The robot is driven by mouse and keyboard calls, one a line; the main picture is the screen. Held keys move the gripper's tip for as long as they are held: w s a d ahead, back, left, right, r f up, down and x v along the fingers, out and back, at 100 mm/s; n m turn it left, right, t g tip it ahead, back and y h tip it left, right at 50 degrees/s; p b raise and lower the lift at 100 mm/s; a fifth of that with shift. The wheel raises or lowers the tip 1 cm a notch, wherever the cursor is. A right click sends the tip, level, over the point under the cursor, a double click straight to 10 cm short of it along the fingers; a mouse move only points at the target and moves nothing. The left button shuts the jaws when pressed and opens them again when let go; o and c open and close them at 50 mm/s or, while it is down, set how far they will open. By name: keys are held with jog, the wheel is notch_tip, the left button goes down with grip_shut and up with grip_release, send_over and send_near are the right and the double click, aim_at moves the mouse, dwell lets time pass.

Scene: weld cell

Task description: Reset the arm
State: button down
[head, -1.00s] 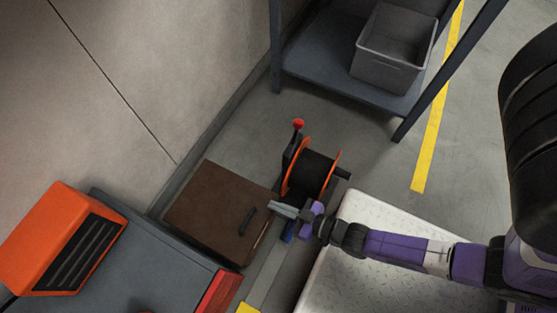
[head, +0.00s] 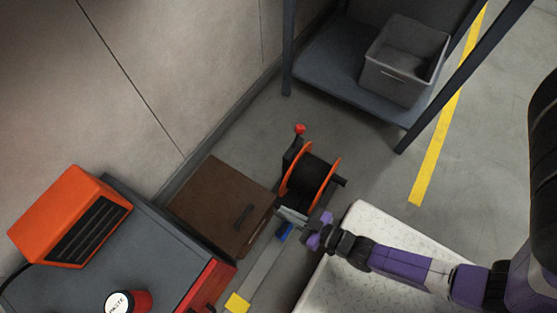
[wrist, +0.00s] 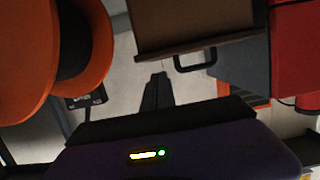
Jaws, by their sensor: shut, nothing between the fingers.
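My gripper (head: 292,217) is shut and empty. In the head view it is at the end of my purple arm, over the gap between the brown cabinet (head: 212,195) and the white tread-plate platform (head: 360,222). The orange-and-black reel (head: 313,177) is just behind it. In the wrist view my gripper's dark fingers (wrist: 157,90) are together, pointing toward the floor near the cabinet's black handle (wrist: 195,60).
An orange box (head: 70,215) and a paste tub (head: 128,302) stand on the grey-topped red cabinet (head: 160,245). A shelf (head: 335,65) with a grey bin (head: 403,62) stands behind. Open floor with a yellow line (head: 432,150) lies at right.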

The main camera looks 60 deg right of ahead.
jog(key=shift+s+f, duration=0.25)
jog(key=shift+s, duration=0.5)
jog(key=shift+s+f, duration=0.25)
jog(key=shift+s, duration=0.5)
jog(key=shift+s+f, duration=0.25)
jog(key=shift+s, duration=0.5)
jog(key=s+a+r+p, duration=0.1)
jog(key=r+p, duration=1.1)
jog(key=r, duration=1.7)
jog(key=s+a+r+p, duration=0.2)
jog(key=r+p, duration=1.1)
jog(key=r, duration=1.7)
